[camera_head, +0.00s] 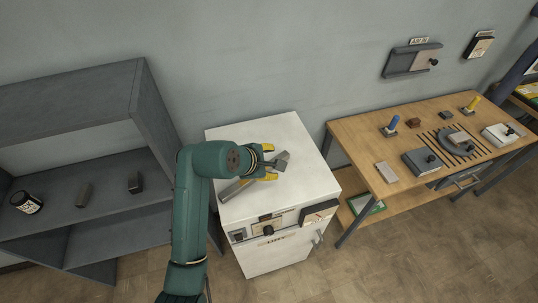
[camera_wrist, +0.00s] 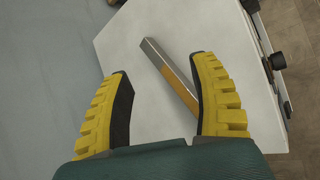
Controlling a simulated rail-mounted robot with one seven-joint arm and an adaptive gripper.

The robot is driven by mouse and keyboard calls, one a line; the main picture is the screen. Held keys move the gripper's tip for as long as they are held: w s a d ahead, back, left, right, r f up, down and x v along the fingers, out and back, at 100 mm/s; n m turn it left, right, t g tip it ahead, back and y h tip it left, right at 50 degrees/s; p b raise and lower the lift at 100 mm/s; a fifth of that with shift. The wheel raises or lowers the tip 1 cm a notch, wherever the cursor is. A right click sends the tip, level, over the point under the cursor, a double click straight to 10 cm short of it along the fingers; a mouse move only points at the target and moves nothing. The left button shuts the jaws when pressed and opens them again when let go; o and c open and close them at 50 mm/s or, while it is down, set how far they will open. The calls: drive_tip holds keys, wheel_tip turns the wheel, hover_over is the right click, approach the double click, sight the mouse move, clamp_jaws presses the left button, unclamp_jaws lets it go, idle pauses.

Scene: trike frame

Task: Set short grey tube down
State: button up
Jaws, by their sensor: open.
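A grey tube (camera_wrist: 168,68) lies on the white top of a cabinet (camera_head: 290,135) in the wrist view, slanting between my fingers, with an orange-brown tint along one side. Its lower end passes beside the right finger. In the head view a grey bar (camera_head: 238,187) shows on the cabinet top left of my gripper, and a grey piece (camera_head: 282,161) shows at the fingers; I cannot tell if they are one part. My gripper (camera_head: 269,162) is over the cabinet top, its yellow fingers open and spread either side of the tube. Contact cannot be told.
A grey shelf unit (camera_head: 105,88) at left holds a dark jar (camera_head: 27,204), a brownish-grey piece (camera_head: 84,195) and a dark block (camera_head: 135,183). A wooden bench (camera_head: 360,133) with several tools and fixtures stands at right. The cabinet front has a knob and a handle.

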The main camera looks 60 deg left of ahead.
drive_tip(key=s+a+f+n+g+h+p, duration=0.2)
drive_tip(key=s+a+n, duration=0.5)
drive_tip(key=s, duration=0.4)
drive_tip(key=shift+n, duration=0.5)
drive_tip(key=x, duration=0.3)
drive_tip(key=b+x, duration=0.1)
drive_tip(key=x, duration=0.3)
drive_tip(key=w+d+x, duration=0.1)
drive_tip(key=x, duration=0.2)
drive_tip(key=shift+w+d, duration=0.1)
drive_tip(key=x, duration=0.2)
drive_tip(key=b+x, duration=0.1)
drive_tip(key=x, duration=0.1)
drive_tip(key=w+b+x, duration=0.1)
drive_tip(key=x, duration=0.1)
drive_tip(key=shift+a+r, duration=0.2)
drive_tip(key=shift+r, duration=0.2)
clamp_jaws()
